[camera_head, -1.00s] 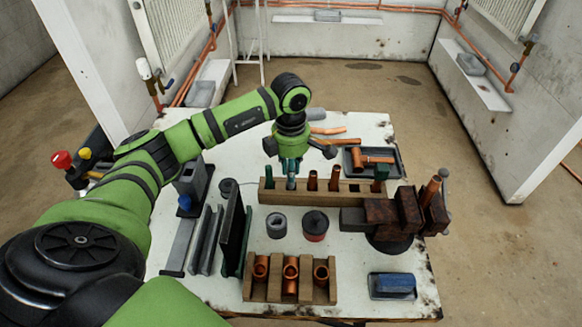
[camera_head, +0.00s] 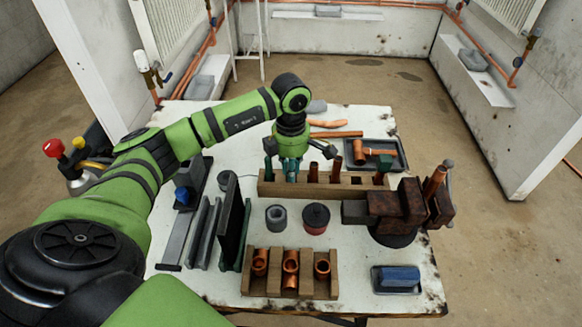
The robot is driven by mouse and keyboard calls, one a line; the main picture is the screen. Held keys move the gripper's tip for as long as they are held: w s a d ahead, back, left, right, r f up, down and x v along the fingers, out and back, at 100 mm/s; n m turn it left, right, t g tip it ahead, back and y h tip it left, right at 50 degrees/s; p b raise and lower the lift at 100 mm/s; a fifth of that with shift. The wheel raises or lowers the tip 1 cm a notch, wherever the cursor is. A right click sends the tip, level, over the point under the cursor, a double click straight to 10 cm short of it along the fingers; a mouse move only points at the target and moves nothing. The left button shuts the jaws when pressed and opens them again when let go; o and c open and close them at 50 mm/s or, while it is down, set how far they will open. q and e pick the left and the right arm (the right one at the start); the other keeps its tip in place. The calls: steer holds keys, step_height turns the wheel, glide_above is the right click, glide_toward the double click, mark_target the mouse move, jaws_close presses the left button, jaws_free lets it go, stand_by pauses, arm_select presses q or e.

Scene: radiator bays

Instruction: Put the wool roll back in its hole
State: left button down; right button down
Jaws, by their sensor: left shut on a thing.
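A long wooden block (camera_head: 328,190) with a row of holes stands across the middle of the table. My left gripper (camera_head: 291,170) points down at its left part, shut on a small pale teal thing that looks like the wool roll (camera_head: 291,178). The fingers hide most of the roll, and I cannot tell whether its lower end is inside a hole. My right gripper is not in view.
A vise (camera_head: 402,212) stands at the right. A grey ring (camera_head: 276,217) and a dark-topped red tin (camera_head: 316,218) stand in front of the block. A wooden rack (camera_head: 290,285) holds copper fittings. A dark upright plate (camera_head: 232,230) is at left, a tray (camera_head: 400,160) behind right.

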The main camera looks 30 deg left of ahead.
arm_select(q)
steer(key=c, duration=1.1)
jaws_free()
steer(key=shift+r+p, duration=2.25)
steer(key=shift+r, duration=1.25)
